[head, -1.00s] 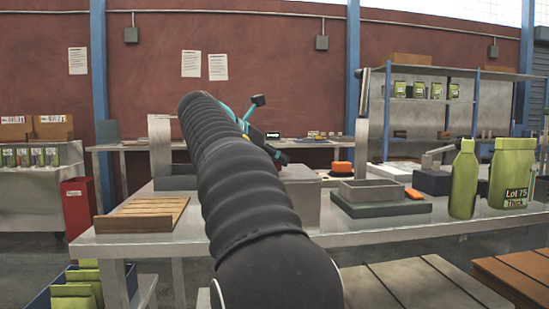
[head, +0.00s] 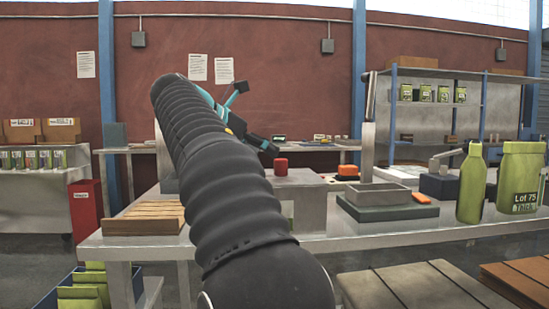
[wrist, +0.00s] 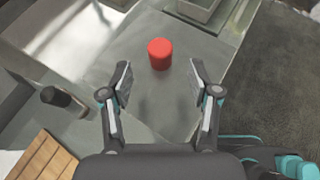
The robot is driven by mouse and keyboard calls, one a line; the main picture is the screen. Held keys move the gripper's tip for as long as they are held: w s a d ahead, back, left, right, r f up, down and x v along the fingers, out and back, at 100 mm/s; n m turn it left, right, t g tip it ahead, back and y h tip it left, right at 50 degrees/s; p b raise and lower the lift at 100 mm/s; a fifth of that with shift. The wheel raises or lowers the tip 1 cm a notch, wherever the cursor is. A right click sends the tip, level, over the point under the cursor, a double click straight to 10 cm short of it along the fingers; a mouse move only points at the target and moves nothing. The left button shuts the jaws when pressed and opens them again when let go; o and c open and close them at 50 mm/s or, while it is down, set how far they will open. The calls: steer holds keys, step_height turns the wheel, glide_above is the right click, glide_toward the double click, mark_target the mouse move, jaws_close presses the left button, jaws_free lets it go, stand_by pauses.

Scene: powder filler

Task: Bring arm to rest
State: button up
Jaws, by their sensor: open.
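My arm crosses the middle of the head view, rising up and to the left. My gripper (head: 262,143) is in the head view just past the arm's end, above the bench and left of the lever post. In the wrist view my gripper (wrist: 160,90) is open, its two fingers apart with nothing between them. A red cylinder (wrist: 160,54) stands on a grey surface beyond the fingertips, apart from them. In the head view the red cylinder (head: 281,166) sits on top of a grey block (head: 305,190).
A wooden slatted rack (head: 143,219) lies on the bench's left. A grey tray (head: 376,195) on a dark base, a green bottle (head: 471,187) and a green Lot 75 pouch (head: 520,178) stand to the right. A dark-topped post (wrist: 56,97) shows left in the wrist view.

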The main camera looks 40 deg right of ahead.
steer(key=v, duration=0.5)
steer(key=s+a+f+m+t+y, duration=0.1)
steer(key=s+a+f+m+y, duration=0.3)
steer(key=f, duration=0.9)
steer(key=s+a+f+m+t+y, duration=0.2)
steer(key=s+a+f+m+y, duration=0.2)
steer(key=s+a+f+m, duration=0.4)
steer(key=s+a+f+m+t+y, duration=0.2)
steer(key=s+a+f+m+y, duration=0.2)
steer(key=f, duration=1.5)
steer(key=s+a+m, duration=0.2)
steer(key=s+a, duration=0.2)
steer(key=s, duration=0.1)
steer(key=shift+a+f, duration=0.15)
steer(key=shift+a, duration=0.15)
